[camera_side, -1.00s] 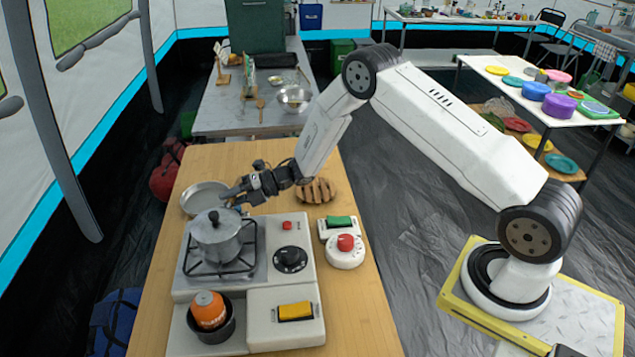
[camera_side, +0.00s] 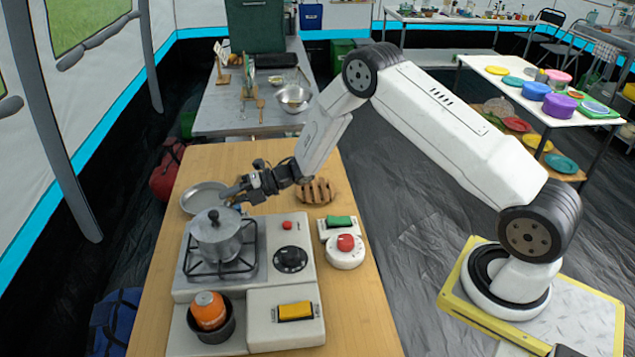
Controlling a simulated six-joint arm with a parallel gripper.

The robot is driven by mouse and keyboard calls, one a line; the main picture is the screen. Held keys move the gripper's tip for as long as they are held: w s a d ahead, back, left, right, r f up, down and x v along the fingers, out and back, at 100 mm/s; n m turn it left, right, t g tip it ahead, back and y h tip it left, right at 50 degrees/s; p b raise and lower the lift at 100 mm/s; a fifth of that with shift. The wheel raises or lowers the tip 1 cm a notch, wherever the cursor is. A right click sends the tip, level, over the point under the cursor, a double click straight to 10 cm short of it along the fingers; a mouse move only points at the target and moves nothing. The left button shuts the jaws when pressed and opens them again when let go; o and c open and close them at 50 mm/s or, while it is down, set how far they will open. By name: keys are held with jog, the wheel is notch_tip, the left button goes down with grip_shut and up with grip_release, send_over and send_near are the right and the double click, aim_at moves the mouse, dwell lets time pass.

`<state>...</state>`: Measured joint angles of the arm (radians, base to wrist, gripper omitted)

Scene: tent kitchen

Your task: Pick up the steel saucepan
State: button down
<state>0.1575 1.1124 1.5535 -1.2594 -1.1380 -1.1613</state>
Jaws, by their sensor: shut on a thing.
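The steel saucepan (camera_side: 200,199) is a round, shallow, open silver pan at the far left of the wooden counter, behind the stove. My gripper (camera_side: 230,194) is at its right side, shut on the pan at its right edge. The dark fingers cover that part of the pan, so the exact grip and any handle are hidden. I cannot tell whether the pan is clear of the counter.
A lidded metal pot (camera_side: 217,240) stands on the burner of the white stove (camera_side: 262,262), just in front of my gripper. A dark pot with an orange thing (camera_side: 208,310) is nearer. A brown slatted thing (camera_side: 318,191) and a red-knobbed timer (camera_side: 345,252) are to the right.

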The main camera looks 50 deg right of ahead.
jog(key=shift+r, duration=0.55)
jog(key=s+d+r, duration=0.1)
jog(key=s+r, duration=1)
jog(key=s, duration=0.3)
jog(key=shift+d+r, duration=0.15)
jog(key=shift+r, duration=0.2)
jog(key=shift+d, duration=0.1)
